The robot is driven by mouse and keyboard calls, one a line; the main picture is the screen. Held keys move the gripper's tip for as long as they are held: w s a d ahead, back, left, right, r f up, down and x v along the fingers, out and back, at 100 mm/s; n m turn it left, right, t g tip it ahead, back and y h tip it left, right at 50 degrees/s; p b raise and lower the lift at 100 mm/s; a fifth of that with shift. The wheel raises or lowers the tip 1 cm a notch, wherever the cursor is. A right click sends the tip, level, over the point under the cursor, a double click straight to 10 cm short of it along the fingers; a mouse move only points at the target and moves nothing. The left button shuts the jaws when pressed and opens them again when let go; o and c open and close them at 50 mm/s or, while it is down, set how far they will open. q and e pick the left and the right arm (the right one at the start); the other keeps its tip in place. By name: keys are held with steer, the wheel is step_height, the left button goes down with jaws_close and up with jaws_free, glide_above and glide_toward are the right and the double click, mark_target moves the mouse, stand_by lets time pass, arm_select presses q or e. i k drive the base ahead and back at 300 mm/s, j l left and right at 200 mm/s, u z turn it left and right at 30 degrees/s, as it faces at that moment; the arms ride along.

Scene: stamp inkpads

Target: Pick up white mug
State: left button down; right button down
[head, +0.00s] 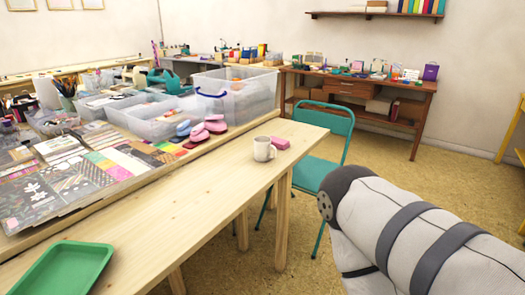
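A white mug (263,149) stands upright near the far end of the light wooden table (185,220). A small pink block (280,142) lies just to its right, close beside it. One of my arms, white with dark bands, fills the lower right of the head view, apart from the mug and to the right of the table. Its gripper is not in the picture. My other arm and gripper are not in view either.
A green tray (66,268) lies at the table's near left. Papers, pink and blue punches (208,126) and clear bins (235,92) crowd the left side. A teal chair (325,165) stands beyond the table's end. The table's middle is clear.

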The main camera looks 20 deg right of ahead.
mark_target(261, 145)
steer(key=i+l+z, duration=0.1)
steer(key=l, duration=0.3)
steer(key=i+l, duration=0.3)
steer(key=i+l+z, duration=0.15)
steer(key=l, duration=0.35)
steer(key=i+l, duration=0.3)
steer(key=l+z, duration=0.05)
steer(key=l, duration=0.05)
